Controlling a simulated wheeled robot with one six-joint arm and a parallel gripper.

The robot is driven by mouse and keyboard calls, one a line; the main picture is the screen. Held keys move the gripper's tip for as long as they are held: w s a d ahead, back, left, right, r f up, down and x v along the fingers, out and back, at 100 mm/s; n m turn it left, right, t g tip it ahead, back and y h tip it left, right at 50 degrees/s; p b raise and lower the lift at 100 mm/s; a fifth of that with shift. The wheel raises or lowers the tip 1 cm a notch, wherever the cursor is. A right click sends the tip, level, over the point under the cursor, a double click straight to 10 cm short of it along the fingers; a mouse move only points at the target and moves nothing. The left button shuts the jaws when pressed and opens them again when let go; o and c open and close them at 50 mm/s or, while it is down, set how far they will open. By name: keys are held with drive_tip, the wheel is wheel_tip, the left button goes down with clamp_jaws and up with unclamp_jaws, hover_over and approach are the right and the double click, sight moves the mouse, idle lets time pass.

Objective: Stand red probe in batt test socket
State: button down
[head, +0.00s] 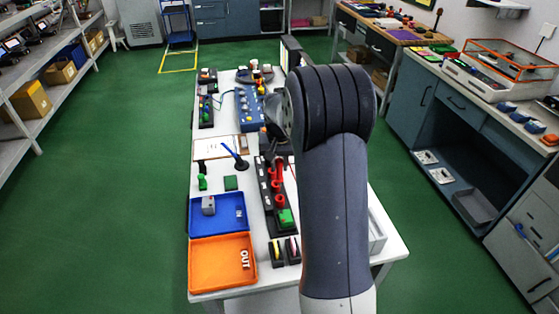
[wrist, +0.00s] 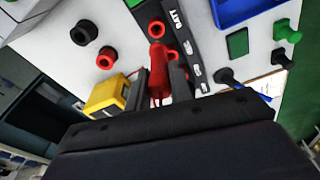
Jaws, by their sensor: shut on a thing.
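In the wrist view the red probe (wrist: 159,72) is between the two dark fingers of my gripper (wrist: 161,84), which are shut on it. Its far end lies close to a red ring-shaped socket (wrist: 157,29) on the black strip, beside the white BATT label (wrist: 177,21). I cannot tell whether the probe touches the strip. Another red ring (wrist: 172,54) shows just right of the probe. In the head view the black test strip (head: 264,196) stands on the white table with red parts and a green block on it; my arm hides much of the gripper.
Left of the strip are a blue tray (head: 217,226), an orange tray (head: 221,276) and a blue pen in a black stand (head: 234,155). A yellow device (wrist: 107,95), a loose red ring (wrist: 106,58) and a black ring (wrist: 83,33) lie near my gripper.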

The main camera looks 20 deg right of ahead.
sight(280, 179)
drive_tip(key=shift+f+b, duration=1.75)
drive_tip(key=shift+f, duration=0.85)
drive_tip(key=shift+f+b, duration=1.15)
drive_tip(key=shift+f, duration=0.55)
drive_tip(key=c, duration=1.2)
unclamp_jaws()
drive_tip(key=shift+r, duration=0.15)
drive_tip(key=r, duration=0.3)
drive_tip(key=s+r, duration=0.1)
drive_tip(key=r, duration=0.6)
drive_tip(key=shift+s+a+r+b, duration=0.15)
drive_tip(key=shift+a+r+b, duration=0.1)
drive_tip(key=shift+b, duration=0.1)
drive_tip(key=f, duration=0.7)
drive_tip(key=w+f, duration=0.1)
drive_tip(key=f, duration=0.2)
drive_tip(key=shift+w+d+f+p, duration=0.1)
drive_tip(key=shift+d+f+p, duration=0.2)
drive_tip(key=shift+f+p, duration=0.1)
drive_tip(key=shift+r, duration=0.35)
